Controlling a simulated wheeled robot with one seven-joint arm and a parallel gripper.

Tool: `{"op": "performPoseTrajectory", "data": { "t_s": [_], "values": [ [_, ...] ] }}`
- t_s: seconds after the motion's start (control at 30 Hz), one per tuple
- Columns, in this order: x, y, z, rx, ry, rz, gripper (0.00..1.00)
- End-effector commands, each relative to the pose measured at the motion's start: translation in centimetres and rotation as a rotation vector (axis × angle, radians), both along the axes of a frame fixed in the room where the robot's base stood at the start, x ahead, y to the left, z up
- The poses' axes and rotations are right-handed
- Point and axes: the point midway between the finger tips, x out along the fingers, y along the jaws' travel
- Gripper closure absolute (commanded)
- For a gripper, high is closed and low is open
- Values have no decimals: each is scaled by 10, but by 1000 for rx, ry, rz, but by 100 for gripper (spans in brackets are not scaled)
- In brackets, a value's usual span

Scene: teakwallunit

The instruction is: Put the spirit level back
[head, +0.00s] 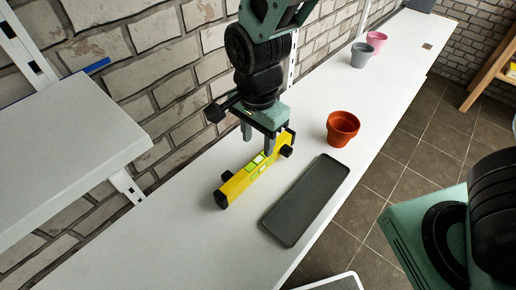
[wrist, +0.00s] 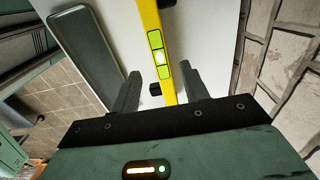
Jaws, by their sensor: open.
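The yellow spirit level (head: 240,184) with black ends and greenish vials lies on the white bench, near the brick wall. It also shows in the wrist view (wrist: 152,20), running between the two fingers. My gripper (head: 257,146) is open above the level, pointing down, with one finger to each side of it. In the wrist view the gripper (wrist: 161,74) shows gaps between both fingers and the level. The fingers hide part of the level in the head view. I cannot tell how far the fingertips are above the bench.
A dark grey tray (head: 306,201) lies empty beside the level, near the bench's front edge. An orange pot (head: 342,128) stands behind it; grey (head: 361,55) and pink (head: 376,41) pots stand farther back. A raised white shelf (head: 65,150) is at left. Bare bench lies at lower left.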

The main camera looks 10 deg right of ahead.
Motion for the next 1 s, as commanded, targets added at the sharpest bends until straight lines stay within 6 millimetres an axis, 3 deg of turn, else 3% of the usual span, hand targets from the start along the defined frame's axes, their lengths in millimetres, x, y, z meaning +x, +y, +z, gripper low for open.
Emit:
{"op": "performPoseTrajectory", "data": {
  "t_s": [0.03,0.2,0.43,0.53,0.67,0.8,1.0],
  "values": [
    [1,1,14,3,-4,2,55],
    [0,0,42,3,-2,2,55],
    [-2,-1,60,4,3,23,55],
    [-14,-3,65,22,15,138,55],
    [-44,-8,77,67,22,459,55],
    [-83,-18,90,95,0,898,55],
    [-123,-36,98,68,-36,1409,55]
  ]
}}
